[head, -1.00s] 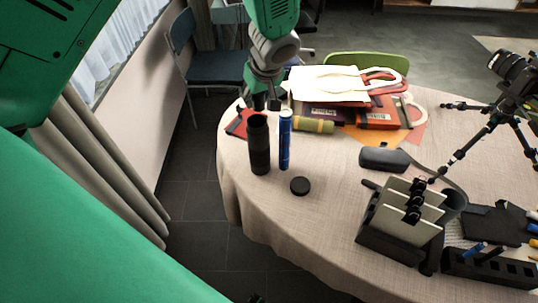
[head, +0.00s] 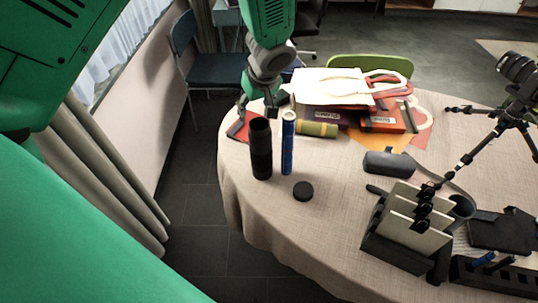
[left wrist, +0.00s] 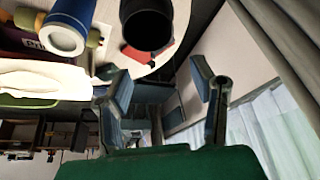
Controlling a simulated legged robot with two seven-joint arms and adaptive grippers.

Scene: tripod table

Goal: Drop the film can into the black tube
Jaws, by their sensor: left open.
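The black tube (head: 261,152) stands upright on the near left part of the round table, and its dark open mouth (left wrist: 147,24) shows in the left wrist view. I cannot make out a separate film can; the inside of the tube is too dark to read. My left gripper (head: 260,112) is open just behind the tube's top, with its fingers spread. In the left wrist view the gripper (left wrist: 160,85) has nothing between its fingers. My right gripper is not in view.
A blue cylinder with a white top (head: 288,146) stands close right of the tube. A black round cap (head: 303,191) lies in front. A yellow-green roll (head: 316,129), bags and books (head: 335,86) lie behind.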

